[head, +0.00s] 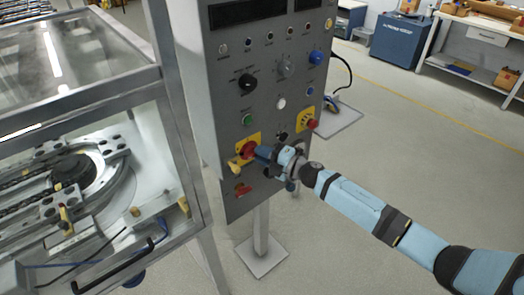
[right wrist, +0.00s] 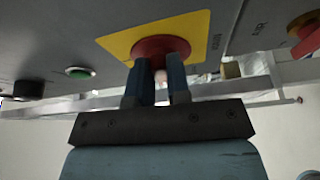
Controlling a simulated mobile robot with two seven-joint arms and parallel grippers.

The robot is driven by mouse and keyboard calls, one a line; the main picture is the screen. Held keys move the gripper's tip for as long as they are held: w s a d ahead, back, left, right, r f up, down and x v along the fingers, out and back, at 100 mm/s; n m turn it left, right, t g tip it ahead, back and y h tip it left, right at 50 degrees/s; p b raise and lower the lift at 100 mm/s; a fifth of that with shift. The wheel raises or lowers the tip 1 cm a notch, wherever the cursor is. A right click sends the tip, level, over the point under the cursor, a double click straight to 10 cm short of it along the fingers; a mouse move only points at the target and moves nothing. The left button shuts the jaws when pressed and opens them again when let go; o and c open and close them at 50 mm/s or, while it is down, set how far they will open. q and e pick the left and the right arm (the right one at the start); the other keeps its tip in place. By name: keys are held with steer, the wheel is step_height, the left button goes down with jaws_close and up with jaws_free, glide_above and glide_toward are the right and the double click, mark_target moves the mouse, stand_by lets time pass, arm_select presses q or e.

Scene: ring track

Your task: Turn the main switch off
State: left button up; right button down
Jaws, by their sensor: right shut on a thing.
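The main switch (head: 246,149) is a red knob on a yellow square plate, low on the left of the grey control panel (head: 262,95). My right gripper (head: 257,152) reaches it from the right and is shut on the knob. In the right wrist view, the two blue fingers (right wrist: 159,76) sit on either side of the red knob's (right wrist: 163,46) middle grip, in front of the yellow plate (right wrist: 197,30). The fingers and hand hide part of the knob, so its exact angle is hard to tell. My left gripper is not in view.
A second red knob (head: 312,124) on yellow is at the panel's right edge. A green button (head: 247,119) and black selector (head: 247,80) lie above the switch. A red part (head: 242,189) is below. A glazed machine enclosure (head: 75,80) stands left.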

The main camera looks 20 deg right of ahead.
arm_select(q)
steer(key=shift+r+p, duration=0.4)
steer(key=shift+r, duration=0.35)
arm_select(e)
steer(key=shift+r+n, duration=0.3)
steer(key=shift+n, duration=0.3)
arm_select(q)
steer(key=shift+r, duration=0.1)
arm_select(e)
steer(key=c, duration=1.1)
jaws_free()
steer(key=shift+a+f, duration=0.1)
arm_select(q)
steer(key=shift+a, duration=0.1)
